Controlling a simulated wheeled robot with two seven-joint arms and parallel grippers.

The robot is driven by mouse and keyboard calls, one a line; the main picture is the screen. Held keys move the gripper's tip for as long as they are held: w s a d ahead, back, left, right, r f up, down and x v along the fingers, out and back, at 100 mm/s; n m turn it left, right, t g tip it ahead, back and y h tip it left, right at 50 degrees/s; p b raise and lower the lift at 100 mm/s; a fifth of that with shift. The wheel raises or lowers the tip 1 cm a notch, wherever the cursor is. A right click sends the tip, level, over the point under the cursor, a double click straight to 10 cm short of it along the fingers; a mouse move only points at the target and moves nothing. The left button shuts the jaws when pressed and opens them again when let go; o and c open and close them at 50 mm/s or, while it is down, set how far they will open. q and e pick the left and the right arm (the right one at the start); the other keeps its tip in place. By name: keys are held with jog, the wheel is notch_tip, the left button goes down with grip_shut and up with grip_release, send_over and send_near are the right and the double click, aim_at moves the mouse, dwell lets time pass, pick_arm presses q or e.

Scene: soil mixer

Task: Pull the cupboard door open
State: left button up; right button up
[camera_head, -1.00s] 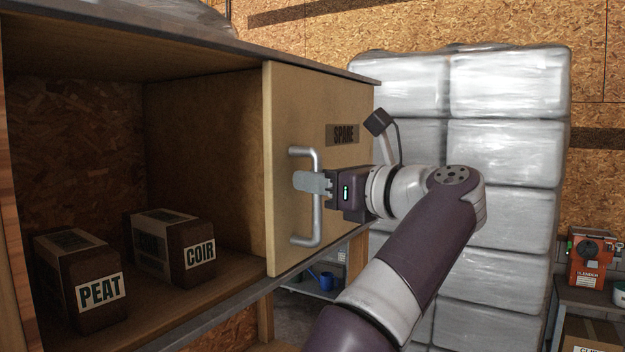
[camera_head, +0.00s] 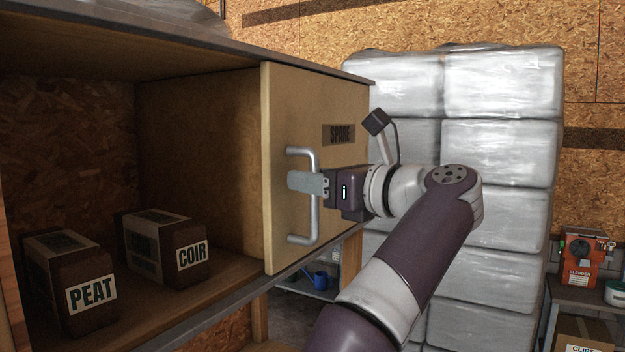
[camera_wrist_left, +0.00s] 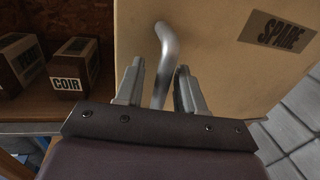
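The cupboard door (camera_head: 286,107) is a pale wood panel marked SPARE, with a silver bar handle (camera_head: 315,221). It lies along the right part of the cupboard front and looks shut, with no clear gap at its left edge. My left gripper (camera_head: 305,182) is at the middle of the handle. In the left wrist view its two fingers (camera_wrist_left: 158,85) stand on either side of the handle (camera_wrist_left: 166,48), with gaps showing, so it looks open around the bar. The SPARE label also shows there on the door (camera_wrist_left: 215,65). My right gripper is out of view.
The cupboard's left bay is open and holds a PEAT box (camera_head: 82,285) and a COIR box (camera_head: 165,248). Wrapped white bales (camera_head: 500,150) are stacked behind my arm at the right.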

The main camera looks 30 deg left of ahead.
pick_arm(q)
jog(key=v, duration=1.2)
jog(key=shift+p, duration=0.35)
jog(key=shift+d, duration=0.1)
